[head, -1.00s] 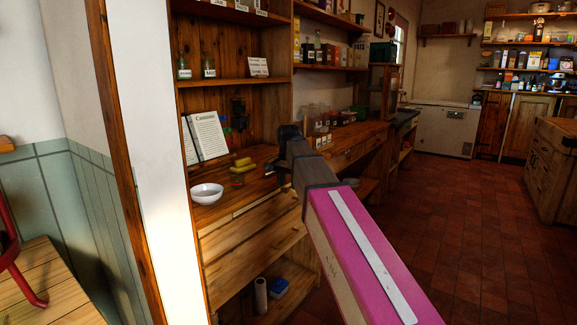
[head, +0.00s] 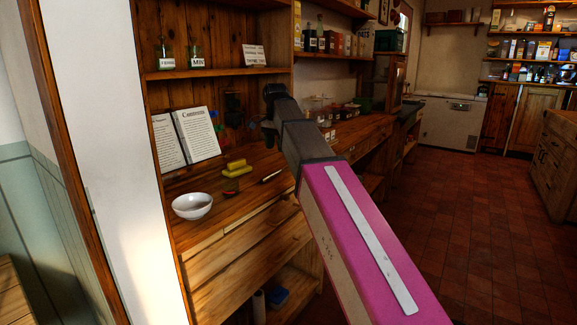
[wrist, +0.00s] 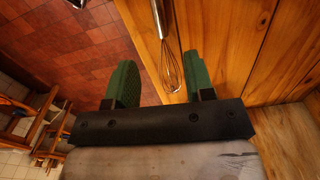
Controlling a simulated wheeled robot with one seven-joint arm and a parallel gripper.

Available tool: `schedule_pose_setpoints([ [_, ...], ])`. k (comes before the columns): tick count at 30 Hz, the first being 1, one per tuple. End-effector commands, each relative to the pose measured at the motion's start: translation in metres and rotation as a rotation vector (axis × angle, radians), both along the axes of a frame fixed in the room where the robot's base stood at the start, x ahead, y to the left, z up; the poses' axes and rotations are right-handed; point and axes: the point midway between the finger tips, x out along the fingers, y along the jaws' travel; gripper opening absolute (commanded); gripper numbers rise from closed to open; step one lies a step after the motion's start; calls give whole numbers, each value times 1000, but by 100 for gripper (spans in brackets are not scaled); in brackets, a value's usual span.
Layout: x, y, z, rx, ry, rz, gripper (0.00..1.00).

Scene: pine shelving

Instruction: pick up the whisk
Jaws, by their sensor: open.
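The whisk (wrist: 170,68) shows in the wrist view on the wooden counter, near its front edge. Its wire loops point down toward my gripper and its handle runs off the top of the picture. My gripper (wrist: 160,62) is open, with its two green fingers apart and nothing held. In the picture the wire loops lie between the fingers, closer to the right one; the height gap is hard to judge. In the head view my arm hides the fingers, and I cannot pick out the whisk for certain.
On the counter stand a white bowl (head: 192,206), yellow items (head: 236,168) and an open book (head: 196,134). A small light-coloured slim item (head: 271,176) lies near the arm. A shelf (head: 215,73) with jars is above. The tiled floor (head: 430,200) at right is clear.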

Motion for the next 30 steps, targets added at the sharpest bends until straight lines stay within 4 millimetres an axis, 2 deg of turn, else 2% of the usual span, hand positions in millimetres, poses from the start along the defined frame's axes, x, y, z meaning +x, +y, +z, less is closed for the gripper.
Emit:
schedule_pose_setpoints([
  [9,-1,0,-43,0,0,0,49],
  [17,-1,1,-59,-1,1,0,49],
  [25,-2,2,-94,0,0,0,49],
  [30,-1,2,-102,0,0,0,49],
])
